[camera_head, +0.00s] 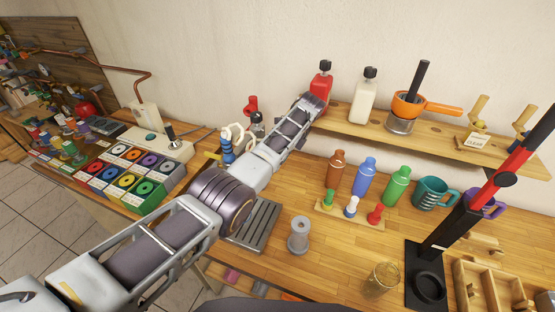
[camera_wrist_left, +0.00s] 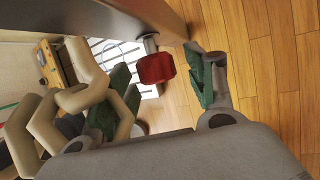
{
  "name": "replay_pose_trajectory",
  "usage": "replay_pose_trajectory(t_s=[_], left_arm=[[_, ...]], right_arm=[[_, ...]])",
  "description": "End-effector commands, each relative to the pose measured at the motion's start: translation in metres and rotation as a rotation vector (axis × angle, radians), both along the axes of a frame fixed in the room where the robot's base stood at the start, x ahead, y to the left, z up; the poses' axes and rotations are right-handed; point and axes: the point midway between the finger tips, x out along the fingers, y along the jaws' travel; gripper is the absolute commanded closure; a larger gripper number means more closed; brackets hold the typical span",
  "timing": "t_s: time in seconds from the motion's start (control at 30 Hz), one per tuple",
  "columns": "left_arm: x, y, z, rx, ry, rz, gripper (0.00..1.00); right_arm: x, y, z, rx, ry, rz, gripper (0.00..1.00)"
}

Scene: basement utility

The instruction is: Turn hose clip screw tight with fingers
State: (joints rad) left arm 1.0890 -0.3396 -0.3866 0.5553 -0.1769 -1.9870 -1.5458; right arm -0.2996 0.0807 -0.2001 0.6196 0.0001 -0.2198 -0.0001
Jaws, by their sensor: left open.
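In the wrist view a dark red faceted knob (camera_wrist_left: 155,69) sits on a short metal stem below a grey bar; it looks like the clip screw. My left gripper (camera_wrist_left: 161,78) is open, its two green-padded fingers on either side of the knob. Gaps show on both sides, so neither finger seems to touch it. A thick cream hose (camera_wrist_left: 82,62) bends close beside the left-hand finger. In the head view the cream hose (camera_head: 238,131) loops behind my left arm, near a small red part (camera_head: 251,105). The arm hides much there, and the fingertips are not clear. My right gripper is not in view.
Boxes of coloured rings (camera_head: 122,178) stand left of the arm. A grey slatted tray (camera_head: 259,226) and a grey spool (camera_head: 299,235) lie in front. Bottles (camera_head: 362,177), a teal mug (camera_head: 431,193) and a black stand (camera_head: 427,275) occupy the right. A shelf (camera_head: 430,137) runs behind.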

Motion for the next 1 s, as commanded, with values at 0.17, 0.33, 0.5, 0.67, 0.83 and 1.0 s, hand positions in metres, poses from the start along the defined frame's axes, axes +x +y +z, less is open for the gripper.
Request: replay_pose_trajectory(t_s=[0.17, 0.33, 0.5, 0.67, 0.83, 1.0], left_arm=[[0.0000, -0.0002, -0.0003, -0.007, -0.023, 0.000, 0.44], [-0.0002, -0.0002, -0.0003, -0.016, -0.046, 0.000, 0.44], [-0.0005, 0.0003, -0.0001, -0.023, -0.069, 0.000, 0.44], [-0.0013, 0.0005, 0.0000, -0.030, -0.093, 0.000, 0.44], [-0.0021, 0.0002, -0.0002, -0.040, -0.120, 0.000, 0.44], [-0.0026, 0.0005, -0.0002, -0.050, -0.150, 0.000, 0.44]], right_arm=[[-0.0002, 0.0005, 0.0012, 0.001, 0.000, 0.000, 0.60], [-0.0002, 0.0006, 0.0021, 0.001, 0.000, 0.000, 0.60], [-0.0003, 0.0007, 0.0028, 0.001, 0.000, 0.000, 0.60], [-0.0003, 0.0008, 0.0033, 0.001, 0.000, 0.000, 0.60], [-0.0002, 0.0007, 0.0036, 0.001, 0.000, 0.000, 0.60], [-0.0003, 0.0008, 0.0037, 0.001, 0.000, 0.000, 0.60]])
